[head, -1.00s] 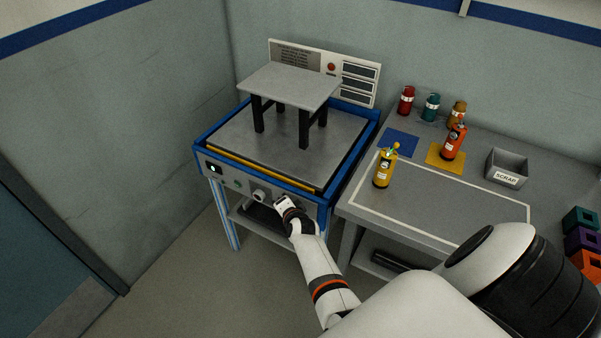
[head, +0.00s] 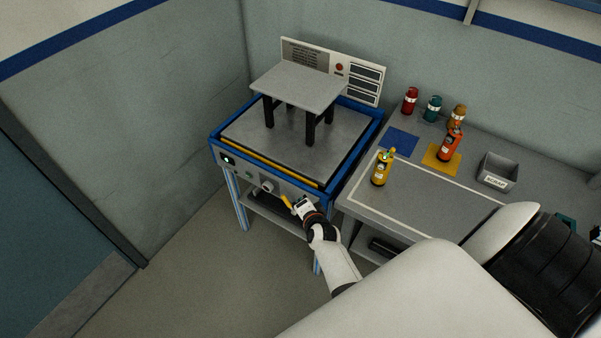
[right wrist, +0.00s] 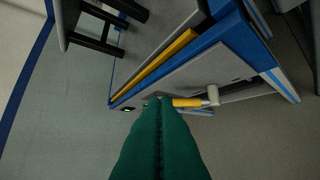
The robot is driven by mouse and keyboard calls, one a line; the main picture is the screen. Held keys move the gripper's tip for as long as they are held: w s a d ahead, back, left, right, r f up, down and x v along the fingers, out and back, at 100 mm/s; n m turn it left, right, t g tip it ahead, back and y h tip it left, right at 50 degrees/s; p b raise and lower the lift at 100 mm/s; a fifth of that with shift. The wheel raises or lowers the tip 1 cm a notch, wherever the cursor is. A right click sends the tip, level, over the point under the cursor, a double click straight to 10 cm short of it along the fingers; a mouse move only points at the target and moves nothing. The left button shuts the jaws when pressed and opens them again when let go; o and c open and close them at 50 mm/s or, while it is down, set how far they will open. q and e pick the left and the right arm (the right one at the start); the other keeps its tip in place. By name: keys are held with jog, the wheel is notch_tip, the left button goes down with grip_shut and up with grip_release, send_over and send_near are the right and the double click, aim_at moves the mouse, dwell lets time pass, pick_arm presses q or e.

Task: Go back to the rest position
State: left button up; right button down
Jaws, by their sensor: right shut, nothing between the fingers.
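My right gripper (head: 300,206) is in front of the blue test bench's front panel (head: 245,178). Its green fingers (right wrist: 160,98) are shut with nothing between them. A yellow lever (head: 286,201) on the panel is just left of the gripper in the head view. In the right wrist view the lever (right wrist: 187,102) is right of the fingertips, joined to a grey fitting; I cannot tell whether they touch. A grey stool with black legs (head: 298,88) stands upright on the bench plate. My left gripper is not in view.
The side table (head: 400,212) right of the bench holds a yellow bottle (head: 381,168), an orange bottle (head: 449,147), several small canisters and a grey scrap bin (head: 497,172). The floor (head: 205,285) left of the bench front is clear.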

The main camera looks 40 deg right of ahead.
jog(key=shift+w+a, duration=0.1)
dwell(0.4)
jog(key=s+a+f+n+g+y+b, duration=0.1)
jog(key=s+a+f+n+g+b, duration=0.15)
jog(key=s+f+n, duration=0.5)
jog(key=s+a+f+n+g+y+b, duration=0.2)
jog(key=s+a+f+b, duration=0.15)
jog(key=s+f, duration=0.85)
jog(key=s+a+f+n+g+y+b, duration=0.1)
jog(key=s+a+f+n+g+b, duration=0.2)
jog(key=s+f, duration=0.65)
jog(key=s+f+n+g+b, duration=0.1)
jog(key=s+f+n, duration=0.2)
jog(key=s, duration=0.4)
jog(key=s+f+n+g, duration=0.2)
jog(key=s+f+n, duration=0.2)
jog(key=s, duration=0.3)
jog(key=shift+s+a+f+b, duration=0.35)
jog(key=shift+a+b, duration=0.05)
